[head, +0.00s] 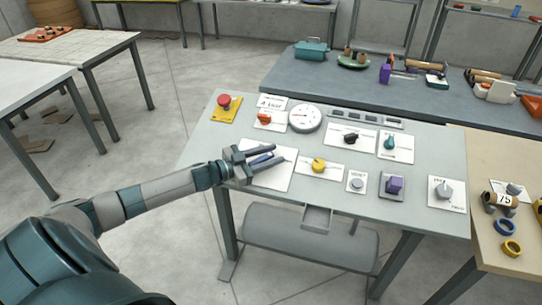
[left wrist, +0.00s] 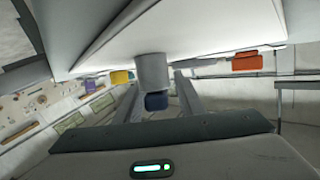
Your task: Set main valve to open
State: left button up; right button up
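A white plate (head: 283,180) lies on the left front part of the grey panel table. A dark blue handle (head: 262,160) shows over this plate. Its label is hidden or unreadable, so I cannot confirm it is the main valve. My left gripper (head: 279,153) is open, with its fingers on either side of the blue handle. In the left wrist view, a grey round post (left wrist: 152,72) with the blue handle (left wrist: 156,101) at its end stands between the spread fingers, with gaps on both sides. My right gripper is not in view.
The panel table (head: 330,200) also carries a red button (head: 224,101), an orange handle (head: 264,118), a round gauge (head: 305,118), a yellow knob (head: 318,165), a black handle (head: 351,138), a teal knob (head: 390,142) and a purple switch (head: 394,185). A cluttered bench stands behind.

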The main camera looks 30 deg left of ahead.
pick_arm(q)
jog(key=shift+s+a+f, duration=0.1)
jog(key=shift+s, duration=0.05)
jog(key=shift+b+v, duration=0.4)
jog(key=shift+v, duration=0.55)
jog(key=b+v, duration=0.2)
jog(key=v, duration=0.7)
jog(key=shift+f, duration=0.1)
jog(key=v, duration=0.6)
jog(key=shift+b, duration=0.4)
jog(key=shift+s, duration=0.1)
